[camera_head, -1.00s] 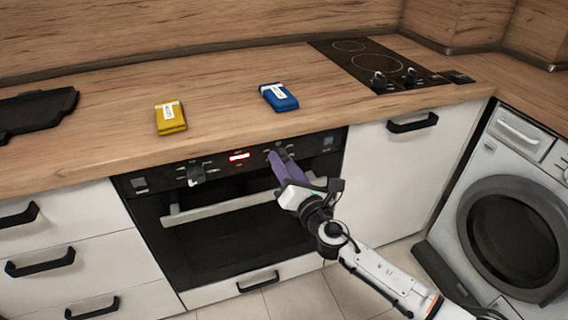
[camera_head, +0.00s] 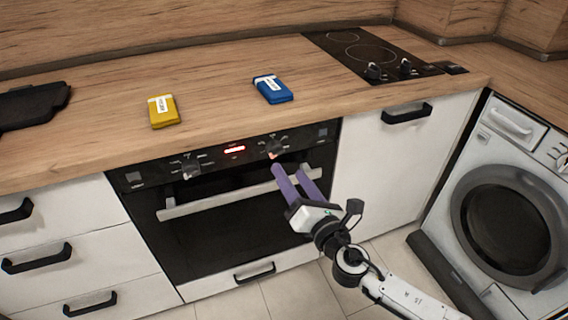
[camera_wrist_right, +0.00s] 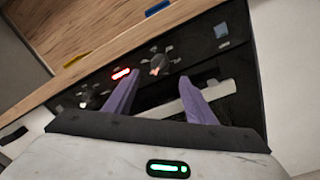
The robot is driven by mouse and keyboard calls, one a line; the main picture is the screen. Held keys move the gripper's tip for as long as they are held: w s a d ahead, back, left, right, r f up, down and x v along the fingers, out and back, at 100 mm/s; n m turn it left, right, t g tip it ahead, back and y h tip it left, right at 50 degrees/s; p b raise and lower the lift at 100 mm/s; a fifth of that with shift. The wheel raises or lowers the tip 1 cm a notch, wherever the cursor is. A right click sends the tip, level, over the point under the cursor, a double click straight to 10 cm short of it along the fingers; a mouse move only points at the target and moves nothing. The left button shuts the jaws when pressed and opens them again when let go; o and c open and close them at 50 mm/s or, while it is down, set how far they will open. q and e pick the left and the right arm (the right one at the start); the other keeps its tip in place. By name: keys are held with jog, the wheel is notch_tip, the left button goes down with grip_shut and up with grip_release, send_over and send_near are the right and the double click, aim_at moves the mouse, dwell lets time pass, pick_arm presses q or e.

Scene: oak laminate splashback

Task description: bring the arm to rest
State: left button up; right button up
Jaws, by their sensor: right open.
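My right gripper (camera_head: 292,180) is in front of the oven (camera_head: 230,235), near the right part of its control panel. Its two purple fingers are apart with nothing between them. In the right wrist view the open fingers (camera_wrist_right: 158,98) point at the oven panel, with a knob (camera_wrist_right: 161,64) just beyond them and the oven handle (camera_wrist_right: 192,98) partly behind them. In the head view the right knob (camera_head: 273,147) is above the fingertips, and the left knob (camera_head: 191,170) is farther along the panel. A red display (camera_head: 234,149) glows between them. My left gripper is not in view.
A yellow box (camera_head: 163,110) and a blue box (camera_head: 272,89) lie on the wooden counter (camera_head: 215,105). A black hob (camera_head: 365,58) is at the back right. A washing machine (camera_head: 510,200) stands at right. Open floor (camera_head: 300,297) lies below the oven.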

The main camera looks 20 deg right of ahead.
jog(key=shift+s+d, duration=0.1)
jog(key=shift+s, duration=1)
jog(key=s+a+f+m+g+p, duration=0.1)
jog(key=s+f+m+g, duration=0.3)
jog(key=s+f+m, duration=0.6)
jog(key=s+a+f+m+g+y+p, duration=0.1)
jog(key=s+a+f+m+g, duration=0.2)
jog(key=s+f+m, duration=0.7)
jog(key=s+m+g, duration=0.2)
jog(key=s+m, duration=0.2)
jog(key=m, duration=0.3)
jog(key=shift+s+m+g, duration=0.3)
jog(key=shift+s+m, duration=0.05)
jog(key=shift+m, duration=0.05)
